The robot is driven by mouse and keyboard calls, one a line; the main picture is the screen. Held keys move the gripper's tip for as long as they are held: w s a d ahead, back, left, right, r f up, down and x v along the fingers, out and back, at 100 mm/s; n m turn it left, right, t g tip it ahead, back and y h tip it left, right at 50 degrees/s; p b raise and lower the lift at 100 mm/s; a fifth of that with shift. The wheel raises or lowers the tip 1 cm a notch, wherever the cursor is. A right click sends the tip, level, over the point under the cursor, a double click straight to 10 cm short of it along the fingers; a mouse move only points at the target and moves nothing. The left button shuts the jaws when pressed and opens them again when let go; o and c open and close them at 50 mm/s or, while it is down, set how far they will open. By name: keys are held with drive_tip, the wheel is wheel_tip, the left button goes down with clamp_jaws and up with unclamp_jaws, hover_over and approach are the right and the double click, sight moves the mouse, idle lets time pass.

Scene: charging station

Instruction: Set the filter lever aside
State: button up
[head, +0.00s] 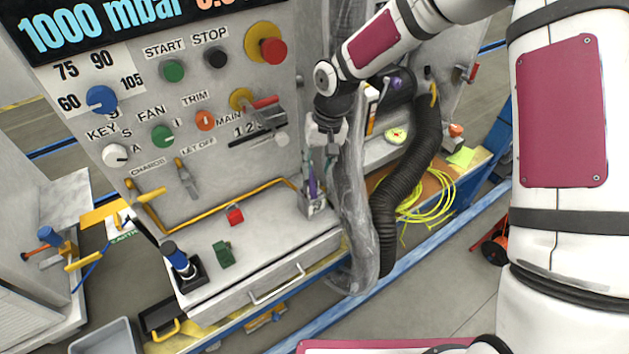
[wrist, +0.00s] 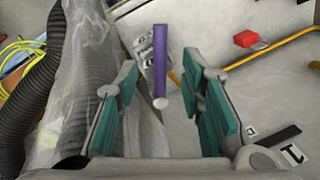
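No part is labelled as the filter lever, so I cannot tell for sure which it is. A purple rod (head: 312,181) stands upright in a small metal holder (head: 316,208) at the right end of the grey ledge. In the wrist view the purple rod (wrist: 160,55), with a pale round end, shows between the fingers and apart from them. My gripper (head: 325,142) is in front of the panel's right side, above the holder. In the wrist view my gripper (wrist: 163,95) is open, with nothing held between its green pads.
Clear plastic sheeting (head: 355,215) and a black ribbed hose (head: 408,150) hang close to the right. The panel's red-handled switch (head: 266,103) is left of my gripper.

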sight(313, 186)
drive_tip(key=f, duration=0.4)
drive_tip(key=a+f, duration=0.1)
drive_tip(key=f, duration=0.1)
drive_tip(key=shift+s+f, duration=0.1)
drive_tip(key=shift+f, duration=0.15)
clamp_jaws()
